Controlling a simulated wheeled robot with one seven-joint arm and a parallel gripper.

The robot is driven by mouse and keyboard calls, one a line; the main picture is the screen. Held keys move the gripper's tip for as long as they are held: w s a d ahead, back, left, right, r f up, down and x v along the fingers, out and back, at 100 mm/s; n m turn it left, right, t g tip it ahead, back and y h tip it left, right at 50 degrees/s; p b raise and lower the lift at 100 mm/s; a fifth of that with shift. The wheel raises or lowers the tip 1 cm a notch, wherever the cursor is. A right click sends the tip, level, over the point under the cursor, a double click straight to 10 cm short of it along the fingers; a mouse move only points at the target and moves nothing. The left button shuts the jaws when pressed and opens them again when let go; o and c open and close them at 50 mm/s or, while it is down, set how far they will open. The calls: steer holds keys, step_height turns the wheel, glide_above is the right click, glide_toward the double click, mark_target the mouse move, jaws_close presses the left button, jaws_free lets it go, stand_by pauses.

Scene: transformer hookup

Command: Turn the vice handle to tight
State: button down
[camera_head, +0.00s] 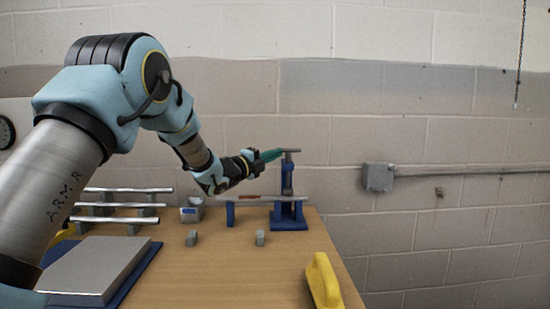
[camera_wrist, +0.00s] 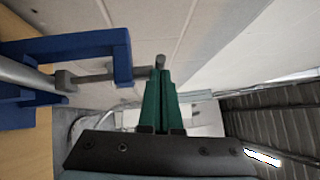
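The blue vice (camera_head: 288,215) stands upright at the back right of the wooden table, its screw rising from the top. Its grey handle bar (camera_head: 291,150) lies crosswise on the screw top. My gripper (camera_head: 281,153) reaches in from the left with green fingers at the handle's left side. In the wrist view the vice's blue frame (camera_wrist: 122,55) and screw (camera_wrist: 95,77) are at left. The green fingers (camera_wrist: 160,72) are close together at the screw's end, and the handle's far end (camera_wrist: 160,59) shows past their tips. Whether they clasp the bar is hidden.
A grey bar (camera_head: 262,198) runs across the vice and a blue support. Grey blocks (camera_head: 192,238) and a yellow object (camera_head: 323,281) are on the table. Several metal bars (camera_head: 125,205) and a grey plate (camera_head: 95,268) lie at left. The wall is close behind.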

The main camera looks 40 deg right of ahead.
steer(key=w+m+g+b, duration=0.1)
steer(key=g, duration=0.1)
steer(key=w+m+g+b, duration=0.1)
steer(key=shift+d+f+g+b, duration=0.15)
steer(key=shift+d+g+b, duration=0.15)
steer(key=shift+g+b, duration=0.1)
